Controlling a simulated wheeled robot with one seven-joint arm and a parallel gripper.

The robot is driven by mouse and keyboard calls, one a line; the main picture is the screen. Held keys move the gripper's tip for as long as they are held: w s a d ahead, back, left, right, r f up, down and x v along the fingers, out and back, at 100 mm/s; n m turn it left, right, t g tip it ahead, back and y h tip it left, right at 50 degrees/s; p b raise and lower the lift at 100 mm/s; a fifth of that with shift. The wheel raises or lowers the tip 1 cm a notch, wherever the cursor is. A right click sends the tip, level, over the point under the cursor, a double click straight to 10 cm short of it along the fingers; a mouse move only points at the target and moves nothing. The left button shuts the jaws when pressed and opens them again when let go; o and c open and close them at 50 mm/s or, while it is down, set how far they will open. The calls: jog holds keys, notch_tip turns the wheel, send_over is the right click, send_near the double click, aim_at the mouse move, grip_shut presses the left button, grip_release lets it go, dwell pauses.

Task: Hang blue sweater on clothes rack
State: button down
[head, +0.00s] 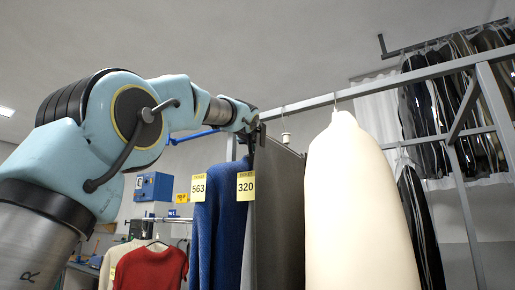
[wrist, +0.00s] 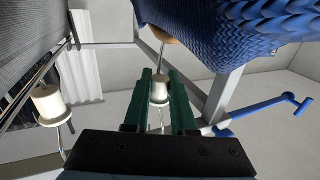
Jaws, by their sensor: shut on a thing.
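The blue sweater (head: 220,222) hangs upright below my gripper in the head view, left of a grey garment. Its knit also fills the top right of the wrist view (wrist: 235,30). My gripper (wrist: 160,78) has its green fingers shut on the white knob (wrist: 160,92) of the sweater's hanger. In the head view my gripper (head: 257,132) is near the left end of the clothes rack's rail (head: 310,103). I cannot tell whether the hanger's hook rests on the rail.
A grey garment (head: 278,210) and a cream garment (head: 358,205) hang close to the sweater's right. Yellow tags 563 (head: 198,188) and 320 (head: 246,186) show beside them. A red sweater (head: 150,268) hangs lower behind. A second white knob (wrist: 46,104) is at left in the wrist view.

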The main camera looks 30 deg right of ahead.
jog(key=shift+r, duration=0.1)
jog(key=c, duration=0.7)
grip_release()
jog(key=shift+o, duration=0.2)
jog(key=shift+r+p, duration=0.4)
jog(key=shift+p, duration=0.15)
notch_tip(320, 180, up, 3)
jog(key=p, duration=0.3)
jog(key=s+a+b, duration=0.5)
jog(key=s+a, duration=0.2)
jog(key=a, duration=0.6)
jog(key=s+a+b, duration=0.6)
jog(key=s+a, duration=0.1)
jog(key=a, duration=0.6)
jog(key=shift+s+f, duration=0.15)
